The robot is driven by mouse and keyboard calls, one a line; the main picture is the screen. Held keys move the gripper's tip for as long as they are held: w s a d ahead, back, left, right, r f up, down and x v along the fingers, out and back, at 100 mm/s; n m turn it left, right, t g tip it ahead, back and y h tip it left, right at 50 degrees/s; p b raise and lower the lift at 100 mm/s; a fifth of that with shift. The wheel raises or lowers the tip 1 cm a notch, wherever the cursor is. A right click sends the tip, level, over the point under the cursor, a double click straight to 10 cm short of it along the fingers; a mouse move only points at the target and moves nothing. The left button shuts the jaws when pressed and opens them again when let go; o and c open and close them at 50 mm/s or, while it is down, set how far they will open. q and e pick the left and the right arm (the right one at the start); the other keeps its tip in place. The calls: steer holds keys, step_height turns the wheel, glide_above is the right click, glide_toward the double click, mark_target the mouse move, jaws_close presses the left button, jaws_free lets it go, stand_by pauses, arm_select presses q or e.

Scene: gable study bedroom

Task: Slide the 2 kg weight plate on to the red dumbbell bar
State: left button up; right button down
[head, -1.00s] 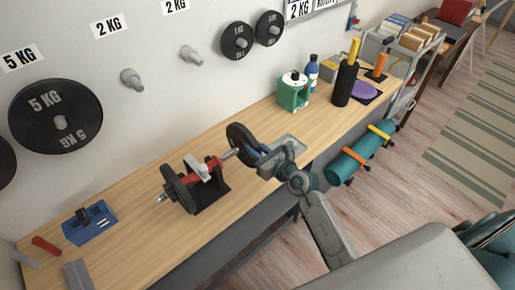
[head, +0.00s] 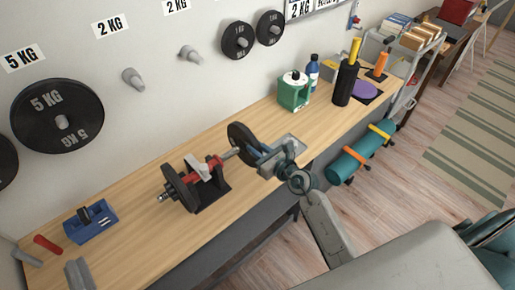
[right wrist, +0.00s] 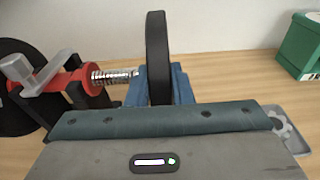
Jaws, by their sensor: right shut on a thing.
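The red dumbbell bar (head: 213,162) lies across a black cradle (head: 213,191) on the workbench, with a black plate (head: 176,188) on its left end and a grey clamp over its red part. My right gripper (head: 262,152) is shut on a dark weight plate (head: 238,135), held upright at the bar's right end. In the right wrist view, the plate (right wrist: 157,55) stands edge-on between the blue fingers, and the bar's threaded metal end (right wrist: 112,76) points at its left face. I cannot tell whether the tip enters the hole.
A blue caddy (head: 91,222) and a red-handled tool (head: 47,244) lie at the bench's left. A green box (head: 294,92), a blue bottle (head: 312,74) and a black cylinder (head: 345,84) stand at the right. Wall pegs hold other plates. The bench (head: 150,250) is clear in front of the cradle.

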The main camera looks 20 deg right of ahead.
steer(key=shift+r+p, duration=0.1)
steer(key=shift+p, duration=0.2)
stand_by(0.5)
steer(key=shift+s+a+p, duration=0.2)
steer(key=shift+a, duration=0.35)
steer(key=shift+s+a+p, duration=0.15)
steer(key=shift+a, duration=0.4)
steer(key=s+a+p, duration=0.1)
steer(key=s+a, duration=0.1)
steer(key=a, duration=0.4)
steer(key=shift+s, duration=0.15)
stand_by(2.2)
steer(key=c, duration=1.2)
jaws_free()
steer(key=shift+a, duration=0.15)
steer(key=shift+s, duration=0.1)
steer(key=b+v, duration=0.1)
steer(key=v, duration=0.9)
steer(key=shift+s+b, duration=0.3)
steer(key=shift+s, duration=0.05)
